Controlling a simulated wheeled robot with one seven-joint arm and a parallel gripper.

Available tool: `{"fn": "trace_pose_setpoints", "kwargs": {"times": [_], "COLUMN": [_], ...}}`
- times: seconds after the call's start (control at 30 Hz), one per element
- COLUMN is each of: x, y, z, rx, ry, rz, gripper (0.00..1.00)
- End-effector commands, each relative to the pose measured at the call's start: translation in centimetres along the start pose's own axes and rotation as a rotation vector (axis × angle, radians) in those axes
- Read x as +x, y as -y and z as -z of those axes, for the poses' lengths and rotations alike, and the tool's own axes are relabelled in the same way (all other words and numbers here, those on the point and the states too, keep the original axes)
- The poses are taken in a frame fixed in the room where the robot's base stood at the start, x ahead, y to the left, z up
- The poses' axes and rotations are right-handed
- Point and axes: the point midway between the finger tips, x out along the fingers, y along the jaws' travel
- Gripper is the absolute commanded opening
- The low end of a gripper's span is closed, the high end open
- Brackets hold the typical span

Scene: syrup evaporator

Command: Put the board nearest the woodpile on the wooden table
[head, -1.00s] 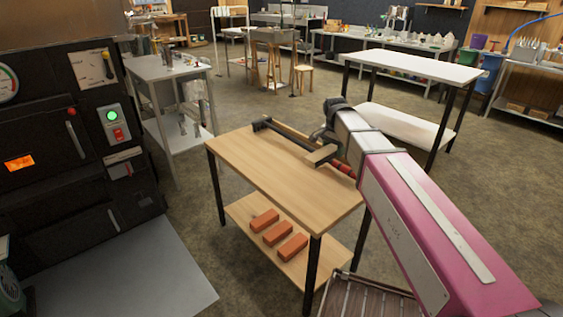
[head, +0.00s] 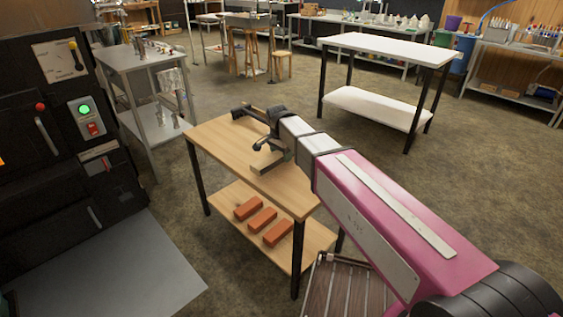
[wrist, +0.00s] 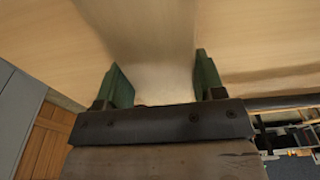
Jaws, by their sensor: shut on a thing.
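The wooden table (head: 217,142) has a pale tan top on black legs and stands in the middle of the head view. My gripper (head: 268,146) is over its top, toward the right side. A short piece of pale wood, the board (head: 266,168), shows just below the gripper in the head view. In the wrist view a pale surface, apparently the board (wrist: 145,40), runs between the two green fingers of my gripper (wrist: 163,80). The gripper is shut on it. I cannot tell whether the board touches the tabletop. No woodpile can be made out.
A dark long object (head: 245,111) lies at the table's far edge. Several orange bricks (head: 262,220) lie on its lower shelf. A black stove (head: 60,150) is at left, with a grey metal table (head: 150,65) behind. A white table (head: 385,46) stands at right, with open floor between.

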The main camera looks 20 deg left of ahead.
Motion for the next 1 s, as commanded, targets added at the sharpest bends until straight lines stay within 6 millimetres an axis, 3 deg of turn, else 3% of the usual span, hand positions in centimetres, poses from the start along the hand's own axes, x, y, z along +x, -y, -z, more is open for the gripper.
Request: {"fn": "trace_pose_setpoints", "kwargs": {"times": [0.3, 0.7, 0.73, 0.8, 1.0], "x": [3.5, 4.0, 4.0, 4.0, 4.0], "y": [0.0, 0.0, 0.0, 0.0, 0.0], "z": [-0.4, -0.4, -0.4, -0.4, -0.4], "rx": [-0.001, -0.001, -0.001, -0.001, -0.001], "ry": [0.0, 0.0, 0.0, 0.0, 0.0], "rz": [0.0, 0.0, 0.0, 0.001, 0.001], "gripper": [0.26, 0.26, 0.69, 0.88, 0.88]}}
